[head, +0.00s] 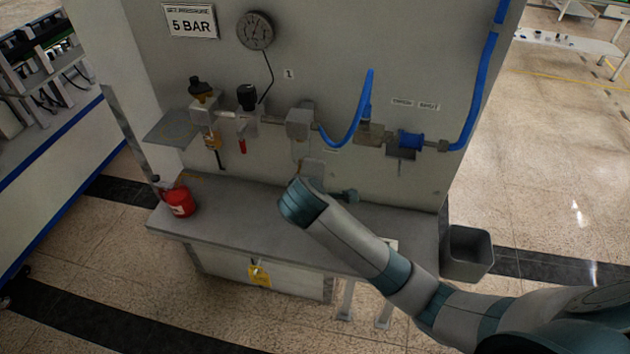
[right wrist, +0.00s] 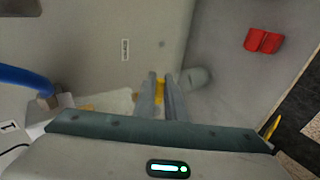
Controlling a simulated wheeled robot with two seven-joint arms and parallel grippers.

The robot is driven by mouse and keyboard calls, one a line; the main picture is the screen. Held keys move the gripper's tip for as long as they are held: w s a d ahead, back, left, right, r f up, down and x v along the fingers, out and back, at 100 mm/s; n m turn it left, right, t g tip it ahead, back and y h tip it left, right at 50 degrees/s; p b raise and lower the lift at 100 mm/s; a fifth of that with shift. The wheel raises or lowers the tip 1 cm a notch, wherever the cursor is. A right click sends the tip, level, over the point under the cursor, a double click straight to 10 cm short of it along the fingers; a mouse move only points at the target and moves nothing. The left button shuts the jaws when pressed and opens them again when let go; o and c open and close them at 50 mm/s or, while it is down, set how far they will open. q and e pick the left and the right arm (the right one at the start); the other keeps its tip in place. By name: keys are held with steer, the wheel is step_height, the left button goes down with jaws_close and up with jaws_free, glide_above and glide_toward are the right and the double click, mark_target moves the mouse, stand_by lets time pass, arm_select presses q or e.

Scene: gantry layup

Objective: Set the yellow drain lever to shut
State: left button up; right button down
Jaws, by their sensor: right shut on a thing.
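The yellow drain lever (right wrist: 159,92) shows as a small yellow piece between the two fingers of my right gripper (right wrist: 160,82) in the right wrist view. The fingers are shut on it, and they hide most of it, so I cannot tell its exact angle. In the head view my right arm reaches in from the lower right. My left gripper is in neither view.
The grey bench (head: 390,222) stands below the panel with its pipework. A red can (head: 180,202) stands at the bench's left end. A blue hose (head: 357,118) loops above my wrist. A pressure gauge (head: 255,31) is higher up. A grey bin (head: 466,252) stands at the right.

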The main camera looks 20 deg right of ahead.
steer(key=c, duration=1.8)
jaws_free()
steer(key=shift+a, duration=0.1)
steer(key=shift+v, duration=8.65)
